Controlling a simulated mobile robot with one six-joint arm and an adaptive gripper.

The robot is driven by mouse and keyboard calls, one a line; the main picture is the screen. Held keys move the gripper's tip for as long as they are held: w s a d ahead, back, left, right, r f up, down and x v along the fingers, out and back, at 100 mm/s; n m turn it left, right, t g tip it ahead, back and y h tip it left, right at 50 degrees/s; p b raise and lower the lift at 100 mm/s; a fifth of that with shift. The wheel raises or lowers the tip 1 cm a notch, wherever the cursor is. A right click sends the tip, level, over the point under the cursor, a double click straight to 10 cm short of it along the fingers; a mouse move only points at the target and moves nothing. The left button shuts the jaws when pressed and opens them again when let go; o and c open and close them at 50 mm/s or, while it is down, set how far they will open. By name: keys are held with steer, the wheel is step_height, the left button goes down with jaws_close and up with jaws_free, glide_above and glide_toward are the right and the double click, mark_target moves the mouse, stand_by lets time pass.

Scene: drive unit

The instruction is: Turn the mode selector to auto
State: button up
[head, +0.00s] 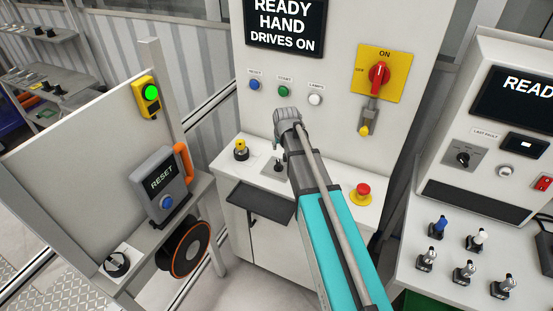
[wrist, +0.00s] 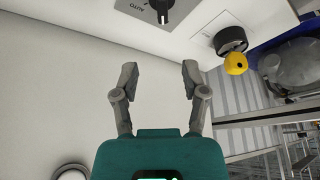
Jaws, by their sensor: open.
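The mode selector, a black knob on a grey plate, shows at the top edge of the wrist view (wrist: 162,8), partly cut off. The word AUTO reads upside down on the plate to its left. In the head view the selector (head: 279,166) is small on the console's sloped top, partly hidden by my arm. My gripper (wrist: 158,72) is open and empty, with its fingers apart from the knob. The screen (head: 285,22) reads READY, HAND, DRIVES ON.
A yellow-topped black switch (head: 241,150) stands left of the selector; it also shows in the wrist view (wrist: 234,58). A red emergency button (head: 362,192) is to the right. Blue, green and white buttons (head: 284,91) and a red switch (head: 379,74) are on the panel behind.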

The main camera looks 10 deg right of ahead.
mark_target(279, 161)
steer(key=shift+a, duration=0.1)
steer(key=shift+f, duration=0.2)
steer(key=b+x, duration=1.2)
steer(key=x, duration=0.1)
steer(key=shift+a+f+b, duration=0.1)
steer(key=shift+f+b, duration=0.1)
steer(key=shift+b, duration=0.15)
stand_by(0.4)
steer(key=shift+c, duration=0.2)
jaws_close()
stand_by(0.4)
